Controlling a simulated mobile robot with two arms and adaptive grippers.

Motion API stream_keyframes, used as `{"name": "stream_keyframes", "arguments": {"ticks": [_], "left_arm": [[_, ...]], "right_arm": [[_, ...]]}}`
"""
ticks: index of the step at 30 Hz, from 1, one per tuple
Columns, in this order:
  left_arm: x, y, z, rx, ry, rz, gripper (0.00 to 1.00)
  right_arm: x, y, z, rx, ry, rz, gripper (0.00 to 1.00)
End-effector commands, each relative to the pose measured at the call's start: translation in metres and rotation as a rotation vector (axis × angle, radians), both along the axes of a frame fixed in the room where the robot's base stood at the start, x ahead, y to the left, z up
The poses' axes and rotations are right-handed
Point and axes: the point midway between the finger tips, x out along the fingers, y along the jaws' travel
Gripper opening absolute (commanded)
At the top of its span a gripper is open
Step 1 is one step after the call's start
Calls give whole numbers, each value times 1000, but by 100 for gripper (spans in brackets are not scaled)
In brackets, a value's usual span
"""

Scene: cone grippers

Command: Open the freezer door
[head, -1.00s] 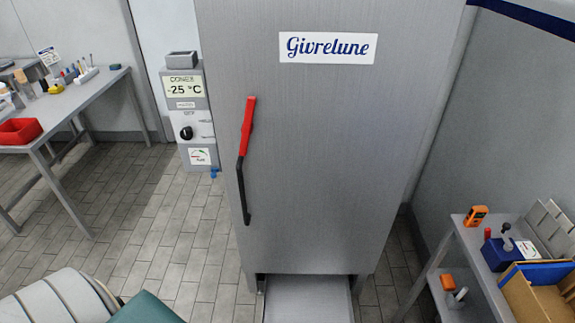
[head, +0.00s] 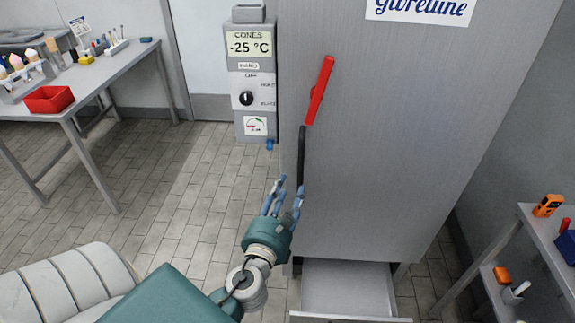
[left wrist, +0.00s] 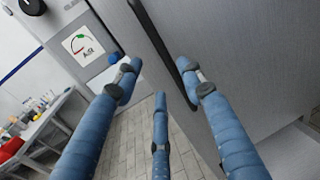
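The tall grey freezer door (head: 400,150) is shut, with a long upright handle (head: 319,90) near its left edge, red above and black below. My left gripper (head: 282,190) is at the lower black end of the handle, its blue fingers spread and empty. In the left wrist view the black handle (left wrist: 160,38) runs down toward the gap between the fingertips (left wrist: 163,78), closest to the right-hand finger. I cannot tell whether that finger touches it. My right gripper is not in view.
A drawer (head: 345,285) juts out below the door. A control box (head: 250,75) reading -25 °C stands left of the freezer. A table with a red bin (head: 49,99) is at left, a shelf cart (head: 535,235) at right. The tiled floor between the table and freezer is clear.

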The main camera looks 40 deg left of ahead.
Motion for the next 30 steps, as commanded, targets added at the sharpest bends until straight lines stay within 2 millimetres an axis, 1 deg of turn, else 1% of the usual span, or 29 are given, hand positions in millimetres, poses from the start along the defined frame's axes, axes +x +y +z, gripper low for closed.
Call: {"name": "stream_keyframes", "arguments": {"ticks": [1,2,5,8,12,18,21,24,30], "left_arm": [[1,1,7,25,-8,1,40],[2,1,10,34,-10,1,40],[12,5,13,39,-11,2,40],[27,10,14,36,-12,2,40],[54,20,14,35,-11,2,40],[85,32,12,34,-10,1,40],[94,35,11,34,-10,2,40],[99,37,10,32,-9,1,40],[101,38,9,32,-8,0,40]], "right_arm": [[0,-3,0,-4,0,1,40],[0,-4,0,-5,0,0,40],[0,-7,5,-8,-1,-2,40],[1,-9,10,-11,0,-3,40],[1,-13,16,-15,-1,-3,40],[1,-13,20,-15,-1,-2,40],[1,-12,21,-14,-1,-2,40],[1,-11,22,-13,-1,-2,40],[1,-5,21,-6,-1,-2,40]]}}
